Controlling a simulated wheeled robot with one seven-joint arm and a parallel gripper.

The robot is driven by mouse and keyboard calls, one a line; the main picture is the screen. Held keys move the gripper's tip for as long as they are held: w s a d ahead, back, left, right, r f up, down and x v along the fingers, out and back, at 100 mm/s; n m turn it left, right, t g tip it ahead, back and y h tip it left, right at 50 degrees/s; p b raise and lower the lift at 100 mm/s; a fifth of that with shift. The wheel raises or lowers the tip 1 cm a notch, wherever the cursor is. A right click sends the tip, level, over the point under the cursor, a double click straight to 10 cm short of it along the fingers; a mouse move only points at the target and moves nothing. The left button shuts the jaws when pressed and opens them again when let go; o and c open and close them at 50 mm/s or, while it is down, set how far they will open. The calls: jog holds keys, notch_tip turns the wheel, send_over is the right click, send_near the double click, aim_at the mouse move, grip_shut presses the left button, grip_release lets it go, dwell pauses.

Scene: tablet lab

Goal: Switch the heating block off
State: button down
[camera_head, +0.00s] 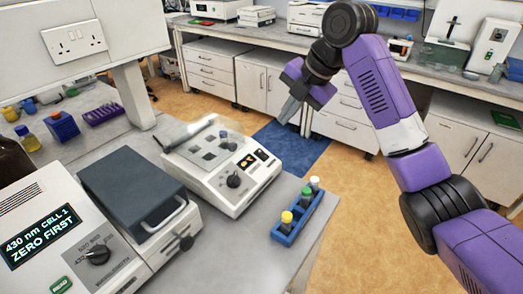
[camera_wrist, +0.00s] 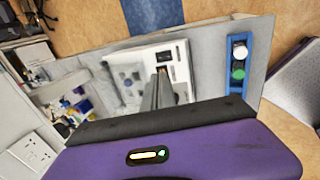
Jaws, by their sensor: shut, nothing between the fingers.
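The heating block (camera_head: 217,163) is a white box on the bench with a grey well plate and clear lid on top. The switch positions are too small to read. In the wrist view the block (camera_wrist: 128,58) lies beyond my gripper (camera_wrist: 162,76), whose fingers cover part of its panel. In the head view my gripper (camera_head: 289,110) is shut and empty, raised beyond and right of the block, apart from it.
A blue rack (camera_head: 290,232) with several capped vials stands right of the block, near the bench edge. A spectrophotometer (camera_head: 30,200) with a lit display and dark lid stands at the left. Bottles and a purple rack (camera_head: 102,114) sit further back. Bare bench lies around the blue rack.

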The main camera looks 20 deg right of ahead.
aim_at(261, 151)
jog(key=p+x, duration=0.2)
jog(key=x, duration=1.2)
